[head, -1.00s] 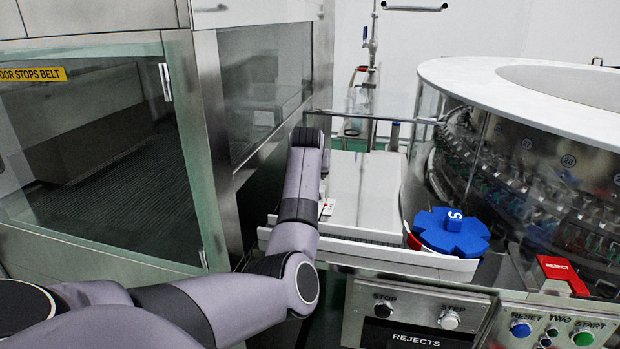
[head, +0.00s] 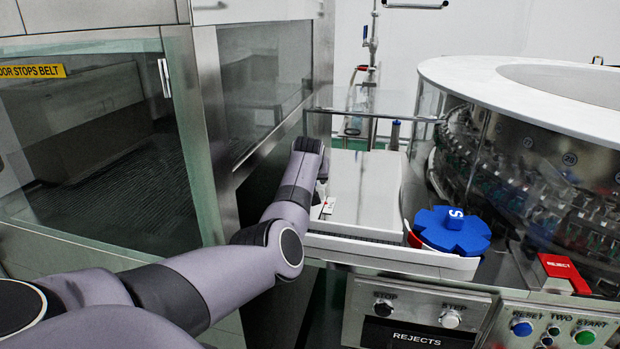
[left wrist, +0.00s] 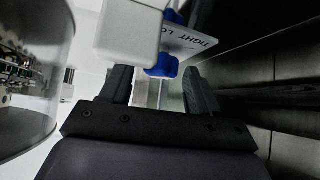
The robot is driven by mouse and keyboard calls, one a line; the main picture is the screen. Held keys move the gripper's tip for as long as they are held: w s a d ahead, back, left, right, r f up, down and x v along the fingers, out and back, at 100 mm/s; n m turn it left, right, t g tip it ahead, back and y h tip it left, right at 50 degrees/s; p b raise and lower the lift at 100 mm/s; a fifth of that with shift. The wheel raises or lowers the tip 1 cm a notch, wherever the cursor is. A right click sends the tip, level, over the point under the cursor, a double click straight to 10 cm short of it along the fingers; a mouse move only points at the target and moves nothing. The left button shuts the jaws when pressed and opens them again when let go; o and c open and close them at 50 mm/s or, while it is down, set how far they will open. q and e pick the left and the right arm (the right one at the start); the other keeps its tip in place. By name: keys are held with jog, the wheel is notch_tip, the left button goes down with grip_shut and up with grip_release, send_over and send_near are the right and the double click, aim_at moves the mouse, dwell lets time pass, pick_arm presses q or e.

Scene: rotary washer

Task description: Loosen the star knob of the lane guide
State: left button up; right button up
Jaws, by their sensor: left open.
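The blue star knob (left wrist: 162,67) shows in the left wrist view, partly covered by a white block (left wrist: 128,35). A pale plate (left wrist: 190,42) lettered "TIGHT LO…" is beside it. My left gripper (left wrist: 156,75) is open, with one finger on each side of the knob's line. I cannot tell whether either finger touches it. In the head view my left wrist hides the knob and fingers; the small plate (head: 324,208) shows beside the wrist, above the white lane (head: 363,190). My right gripper is not in view.
A large blue star wheel (head: 452,231) marked S sits right of the lane, near the round washer (head: 540,170). A glass-panelled cabinet (head: 265,90) stands close on the left.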

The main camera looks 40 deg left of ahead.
pick_arm(q)
jog(key=c, duration=1)
jog(key=shift+d+f+n+g+y+b, duration=0.15)
jog(key=shift+n+g+y+b, duration=0.15)
jog(key=shift+n+b, duration=0.3)
jog(key=shift+c, duration=0.2)
jog(key=n+b, duration=0.1)
jog(key=b, duration=0.1)
jog(key=n+g+y+b, duration=0.1)
jog(key=b, duration=0.1)
jog(key=shift+w, duration=0.25)
jog(key=shift+n+g+b, duration=0.3)
jog(key=shift+b, duration=0.2)
jog(key=shift+n+g+b, duration=0.3)
jog(key=shift+b, duration=0.2)
jog(key=shift+r, duration=0.2)
jog(key=o, duration=1)
